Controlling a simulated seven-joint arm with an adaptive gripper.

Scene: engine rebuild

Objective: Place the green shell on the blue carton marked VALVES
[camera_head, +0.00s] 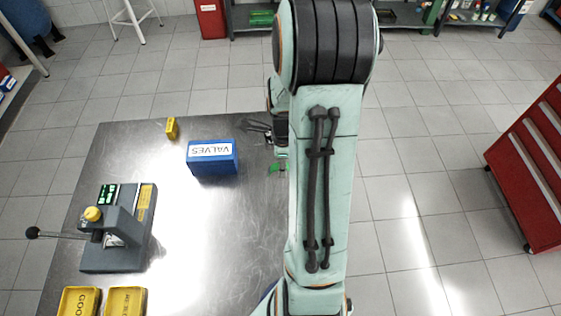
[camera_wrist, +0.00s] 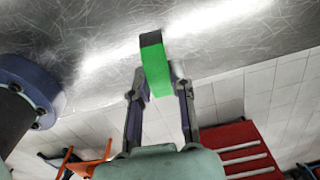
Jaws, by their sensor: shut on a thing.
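The green shell (camera_wrist: 157,75) sits between the two fingers of my gripper (camera_wrist: 160,90) in the wrist view, with a dark end pointing away from the gripper. My gripper is shut on it. In the head view only a small green part of the shell (camera_head: 275,169) shows beside my arm; the arm hides the rest, and I cannot tell its height above the table. The blue carton marked VALVES (camera_head: 213,165) stands on the metal table, left of my gripper (camera_head: 262,131) and apart from it. Its top looks bare.
The metal table (camera_head: 205,240) is clear around the carton. A small yellow block (camera_head: 172,128) stands behind the carton to the left. A grey lever device (camera_head: 120,235) stands at the left. Two yellow trays (camera_head: 80,301) (camera_head: 125,300) lie at the front left.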

